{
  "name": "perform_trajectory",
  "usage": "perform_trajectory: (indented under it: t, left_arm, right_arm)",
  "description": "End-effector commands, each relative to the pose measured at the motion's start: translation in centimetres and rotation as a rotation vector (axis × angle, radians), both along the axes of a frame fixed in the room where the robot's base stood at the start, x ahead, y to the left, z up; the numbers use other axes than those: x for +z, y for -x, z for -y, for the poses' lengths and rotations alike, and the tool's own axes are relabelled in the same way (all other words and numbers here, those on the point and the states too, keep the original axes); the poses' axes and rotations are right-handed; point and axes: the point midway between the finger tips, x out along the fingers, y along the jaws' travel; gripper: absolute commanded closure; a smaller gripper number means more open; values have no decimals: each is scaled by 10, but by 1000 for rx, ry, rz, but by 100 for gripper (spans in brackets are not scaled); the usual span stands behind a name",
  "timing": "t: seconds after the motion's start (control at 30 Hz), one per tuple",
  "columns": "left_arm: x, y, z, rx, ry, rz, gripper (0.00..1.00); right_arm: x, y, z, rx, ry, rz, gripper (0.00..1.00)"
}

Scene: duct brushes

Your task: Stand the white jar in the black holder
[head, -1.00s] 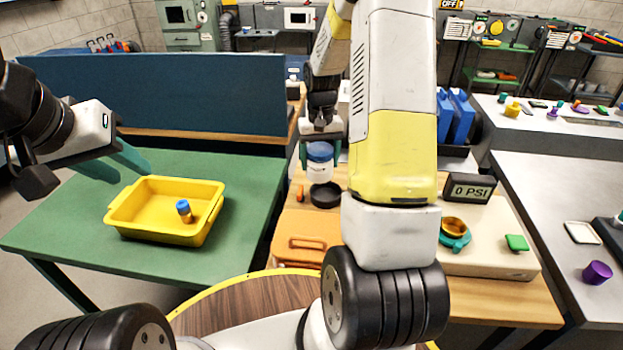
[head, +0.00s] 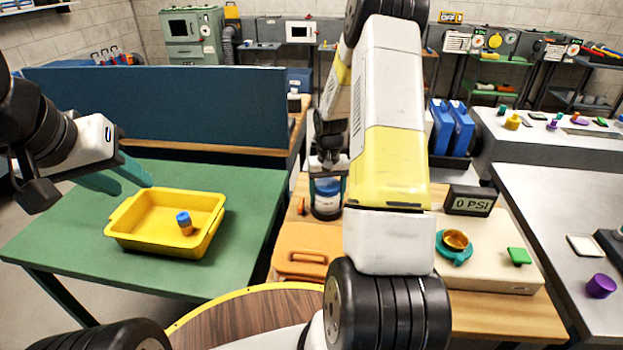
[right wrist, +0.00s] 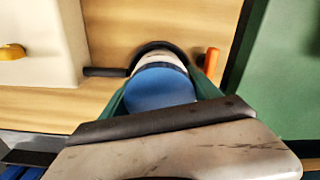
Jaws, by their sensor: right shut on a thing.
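The white jar with a blue lid (head: 327,187) is upright at the black holder (head: 326,214) on the wooden table. My right gripper (head: 328,181) is shut on the jar, one finger on each side. In the right wrist view the blue lid (right wrist: 160,89) fills the space between the fingers, and the holder's dark rim (right wrist: 158,44) curves around the jar's far side. The jar's base appears within the rim; whether it rests on the bottom is hidden. My left gripper (head: 118,178) is open and empty above the green table.
A yellow tray (head: 118,228) with a small blue-topped orange piece (head: 184,222) stands on the green table. An orange case (head: 305,250) lies in front of the holder. A blue partition (head: 160,105) stands behind.

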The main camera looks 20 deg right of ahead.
Motion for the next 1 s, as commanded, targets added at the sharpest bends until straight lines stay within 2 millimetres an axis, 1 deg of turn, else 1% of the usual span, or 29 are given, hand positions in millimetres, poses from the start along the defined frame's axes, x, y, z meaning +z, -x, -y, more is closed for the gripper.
perform_trajectory:
  t: [0.17, 0.37, 0.4, 0.47, 0.5, 0.83, 0.93, 1.0]
  left_arm:
    - [0, 0, 0, 0, 0, 0, 64]
    - [0, 0, 0, 0, 0, 0, 64]
    - [0, 0, 0, 0, 0, 0, 64]
    - [0, 0, 0, 0, 0, 0, 64]
    - [0, 0, 0, 0, 0, 0, 64]
    - [0, 0, 0, 0, 0, 0, 64]
    - [0, 0, 0, 0, 0, 0, 64]
    - [0, 0, 0, 0, 0, 0, 64]
  right_arm:
    - [0, 0, 0, 0, 0, 1, 76]
    - [-6, 0, 0, 0, 0, 1, 76]
    - [-6, 0, 0, 0, 0, 1, 23]
    - [-6, 0, 0, 0, 0, 1, 11]
    - [-6, 0, 0, 0, 0, 1, 7]
    - [-3, 0, 0, 0, 0, 1, 7]
    - [6, -1, 0, 0, 1, 3, 7]
    - [18, -1, 1, -1, 1, 5, 7]
